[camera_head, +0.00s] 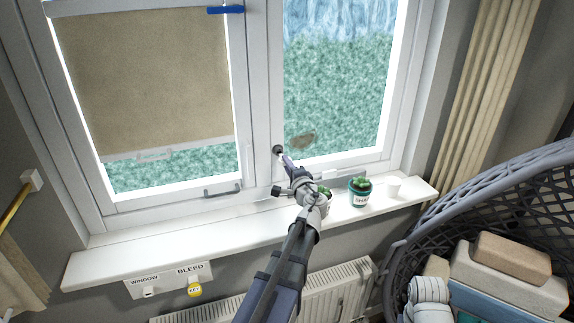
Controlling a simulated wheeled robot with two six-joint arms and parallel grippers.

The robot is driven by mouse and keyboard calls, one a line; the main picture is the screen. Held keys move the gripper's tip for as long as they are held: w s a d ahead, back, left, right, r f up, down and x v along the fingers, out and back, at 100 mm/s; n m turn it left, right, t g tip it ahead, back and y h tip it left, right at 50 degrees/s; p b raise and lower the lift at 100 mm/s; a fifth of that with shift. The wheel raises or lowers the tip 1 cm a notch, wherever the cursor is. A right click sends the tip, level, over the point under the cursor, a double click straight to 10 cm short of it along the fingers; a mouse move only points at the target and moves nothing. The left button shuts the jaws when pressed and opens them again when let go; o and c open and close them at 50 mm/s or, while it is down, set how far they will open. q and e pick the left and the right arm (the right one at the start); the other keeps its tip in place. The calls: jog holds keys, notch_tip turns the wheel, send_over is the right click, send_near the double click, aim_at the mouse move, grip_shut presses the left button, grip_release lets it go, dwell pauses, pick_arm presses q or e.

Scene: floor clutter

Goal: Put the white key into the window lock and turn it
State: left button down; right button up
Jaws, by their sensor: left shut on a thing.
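The window lock (278,149) is a small dark round fitting on the white frame post between the two panes. My left gripper (286,159) reaches up from below and is shut, its tips just below and right of the lock. The white key is in its grip but mostly hidden by the fingers and too small to make out. I cannot tell whether the key is inside the lock or only close to it. My right gripper is not in view.
Below is a key rack (170,279) marked WINDOW and BLEED; a yellow tag (194,290) hangs under BLEED. A wicker chair (480,185) stands right.

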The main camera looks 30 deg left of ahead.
pick_arm(q)
jog(key=shift+x, duration=1.6)
jog(key=c, duration=0.8)
grip_release()
jog(key=v, duration=0.7)
jog(key=shift+s+d, duration=0.25)
jog(key=shift+d, duration=0.05)
jog(key=s+d+f+n+g+h+b, duration=0.25)
jog(key=s+d+f, duration=0.25)
jog(key=d+f, duration=0.35)
jog(key=s+d+f+n+g+h+b, duration=0.1)
jog(key=s+d+f+g+h+b, duration=0.3)
jog(key=d+f, duration=0.45)
jog(key=s+d+f+n+g+h+b, duration=0.25)
jog(key=s+d+f, duration=0.35)
jog(key=f, duration=0.5)
jog(key=s+d+f+g+h, duration=0.1)
jog(key=s+d, duration=0.2)
jog(key=s+d+f+m+g+h+b, duration=0.1)
jog(key=s+d+f, duration=0.1)
jog(key=s+d, duration=0.1)
jog(key=s+d+f+h+b, duration=0.1)
jog(key=s+d+f, duration=0.1)
jog(key=s+d, duration=0.1)
jog(key=shift+s+d+m+g+h, duration=0.1)
jog(key=shift+d+m+g+h, duration=0.1)
jog(key=shift+d, duration=0.2)
jog(key=shift+s+d+m+g+h, duration=0.1)
jog(key=shift+s+d+m+g, duration=0.1)
jog(key=shift+d, duration=0.2)
